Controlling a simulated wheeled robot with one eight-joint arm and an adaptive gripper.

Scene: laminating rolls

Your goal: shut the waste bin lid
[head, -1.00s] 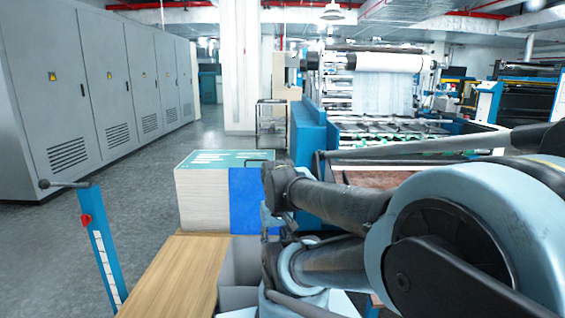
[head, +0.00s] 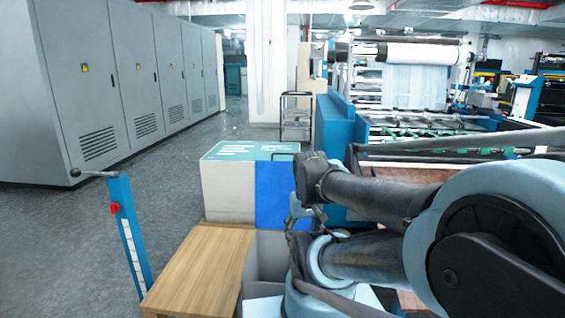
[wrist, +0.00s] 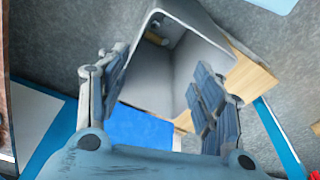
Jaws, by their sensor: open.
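A grey box-like bin with an open top (head: 268,258) stands beside the wooden table in the head view, partly hidden behind my arm. In the wrist view an open grey box (wrist: 180,68), apparently the same bin, lies beyond my fingers, and I look into its hollow inside. I cannot make out which part is its lid. My gripper (wrist: 163,78) is open, with one finger on each side of the box in the picture. In the head view my gripper is largely hidden by the arm.
A wooden table (head: 195,268) stands left of the bin. A stack with a teal top (head: 240,150) and a blue side stands behind it. A blue post with a lever (head: 128,225) is at left. Grey cabinets (head: 120,85) line the wall. Open floor lies between.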

